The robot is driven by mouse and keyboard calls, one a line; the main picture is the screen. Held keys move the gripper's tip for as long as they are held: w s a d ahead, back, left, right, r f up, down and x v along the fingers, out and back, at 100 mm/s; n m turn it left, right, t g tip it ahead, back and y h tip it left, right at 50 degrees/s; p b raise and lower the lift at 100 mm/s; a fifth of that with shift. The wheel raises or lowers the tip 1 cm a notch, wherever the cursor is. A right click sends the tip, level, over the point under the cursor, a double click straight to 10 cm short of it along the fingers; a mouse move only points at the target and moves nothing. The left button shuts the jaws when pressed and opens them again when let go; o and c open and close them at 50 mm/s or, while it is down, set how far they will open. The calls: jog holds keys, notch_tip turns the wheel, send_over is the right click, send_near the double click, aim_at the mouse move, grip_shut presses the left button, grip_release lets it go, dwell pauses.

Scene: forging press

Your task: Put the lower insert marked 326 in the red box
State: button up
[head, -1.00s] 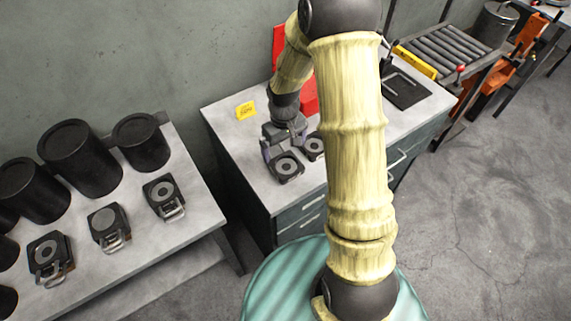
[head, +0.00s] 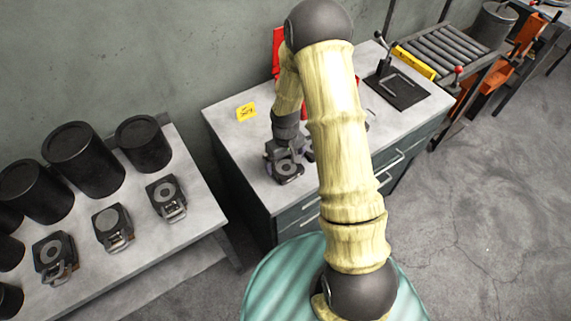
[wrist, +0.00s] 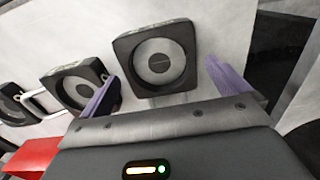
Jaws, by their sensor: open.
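My gripper (head: 283,158) is open above the grey cabinet top, over a dark square insert (head: 288,173) with a pale round face. In the wrist view this insert (wrist: 158,60) lies just ahead of the two purple fingers (wrist: 228,80), roughly between them and not clasped. A second similar insert (wrist: 75,86) lies to its left, by the left finger, and another (wrist: 14,104) is farther left. I cannot read the number 326 on any insert. A red object (head: 278,48), perhaps the red box, stands behind my arm, mostly hidden; red also shows at the wrist view's lower left (wrist: 32,158).
A yellow tag (head: 246,112) lies on the cabinet top (head: 232,134). A black plate with a handle (head: 398,90) is at its right end. The left table (head: 190,232) carries black cylinders (head: 82,160) and three more dark blocks with handles (head: 166,198).

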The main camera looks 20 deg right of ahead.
aim_at(285, 166)
jog(key=shift+f, duration=0.6)
jog(key=shift+w+r, duration=0.1)
jog(key=c, duration=2)
jog(key=shift+o, duration=0.2)
notch_tip(285, 166, up, 10)
jog(key=b, duration=0.1)
jog(key=shift+b, duration=0.3)
